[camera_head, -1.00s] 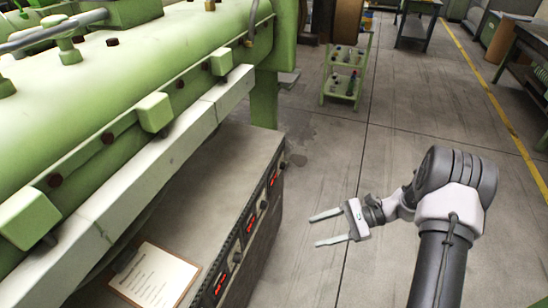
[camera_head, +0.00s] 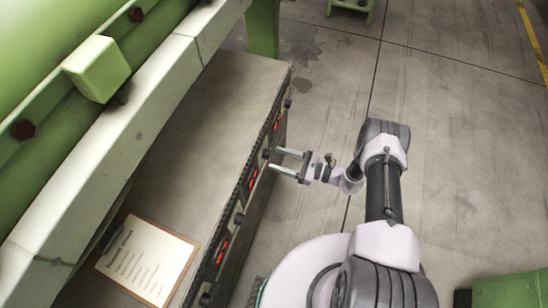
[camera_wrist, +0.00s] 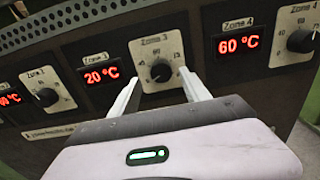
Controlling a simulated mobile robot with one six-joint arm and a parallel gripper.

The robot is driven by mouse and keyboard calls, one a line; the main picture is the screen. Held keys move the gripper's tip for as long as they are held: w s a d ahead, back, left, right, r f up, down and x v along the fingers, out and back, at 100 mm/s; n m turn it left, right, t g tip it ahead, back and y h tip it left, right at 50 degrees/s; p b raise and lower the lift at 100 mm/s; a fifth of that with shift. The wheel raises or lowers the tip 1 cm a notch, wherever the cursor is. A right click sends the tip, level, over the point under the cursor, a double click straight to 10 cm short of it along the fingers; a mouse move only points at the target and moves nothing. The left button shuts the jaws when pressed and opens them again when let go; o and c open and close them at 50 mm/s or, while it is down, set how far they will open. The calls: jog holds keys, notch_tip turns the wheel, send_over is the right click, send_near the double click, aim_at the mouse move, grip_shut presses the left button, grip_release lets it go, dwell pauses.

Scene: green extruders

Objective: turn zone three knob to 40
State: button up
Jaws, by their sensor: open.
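The zone three knob (camera_wrist: 161,72) is a black round knob on a pale dial plate labelled Zone 3, seen between my fingertips in the wrist view. The red zone three display (camera_wrist: 101,74) left of it reads 20 °C. My gripper (camera_head: 275,159) is open, its two fingers pointing at the front panel of the control cabinet (camera_head: 225,110). One finger appears on each side of the knob in the wrist view; I cannot tell whether they touch it. The knob's pointer direction is hard to make out.
The zone four knob (camera_wrist: 301,40) and its 60 °C display (camera_wrist: 239,43) are to the right, the zone two knob (camera_wrist: 46,97) to the left. A clipboard (camera_head: 146,262) lies on the cabinet top.

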aim_at(267, 155)
jog(key=shift+x, duration=1.25)
grip_shut()
jog(key=shift+b, duration=0.35)
jog(key=shift+m+b, duration=1.3)
jog(key=shift+m, duration=4.5)
